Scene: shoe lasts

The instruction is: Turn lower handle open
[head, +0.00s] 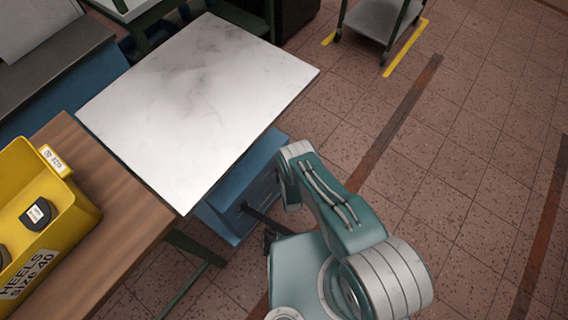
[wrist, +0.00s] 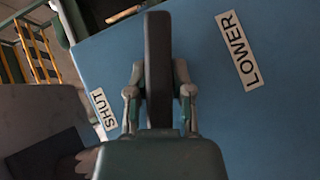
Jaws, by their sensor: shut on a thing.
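The lower handle (wrist: 158,50) is a dark bar in the wrist view, running up the picture between the two labels. My gripper (wrist: 160,92) is shut on it, with one finger on each side. Behind it is the blue cabinet face (wrist: 205,90), with a "LOWER" label (wrist: 238,50) to the right and a "SHUT" label (wrist: 103,109) to the left. In the head view the blue cabinet (head: 245,190) shows under the white top, and a dark bar (head: 262,217) stands out from it beside my arm. My fingertips are not clear there.
A white marbled tabletop (head: 195,100) overhangs the cabinet. A wooden table (head: 110,220) with a yellow bin (head: 65,215) stands at left. A grey cart (head: 378,18) is at the back. The tiled floor at right is clear.

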